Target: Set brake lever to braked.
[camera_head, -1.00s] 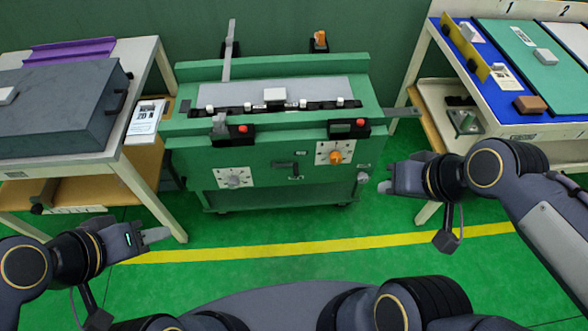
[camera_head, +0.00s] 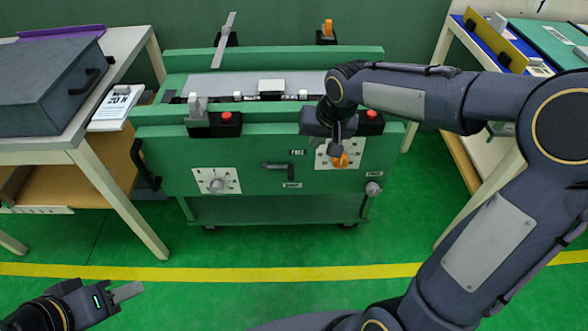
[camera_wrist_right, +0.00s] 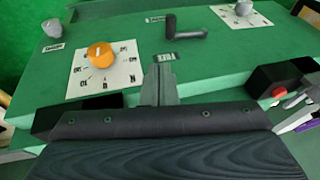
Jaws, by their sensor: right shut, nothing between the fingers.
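The brake lever (camera_head: 279,167) is a small dark grey handle on the front panel of the green cart. Its arm lies roughly horizontal, reaching left from its right end, with a FREE label (camera_head: 298,152) above and another small label (camera_head: 292,185) below. The lever also shows in the right wrist view (camera_wrist_right: 185,33), which sees the panel upside down. My right gripper (camera_head: 338,150) is shut and empty, in front of the panel to the right of the lever and apart from it, near the orange knob (camera_head: 341,160). My left gripper (camera_head: 124,292) is low at the left, away from the cart.
The cart (camera_head: 160,150) also carries a grey dial knob (camera_head: 217,185), a small grey knob (camera_head: 373,188) and red buttons on black boxes (camera_head: 227,117). A table with a grey case (camera_head: 45,85) stands left, another table (camera_head: 447,60) right. Floor before the cart is clear.

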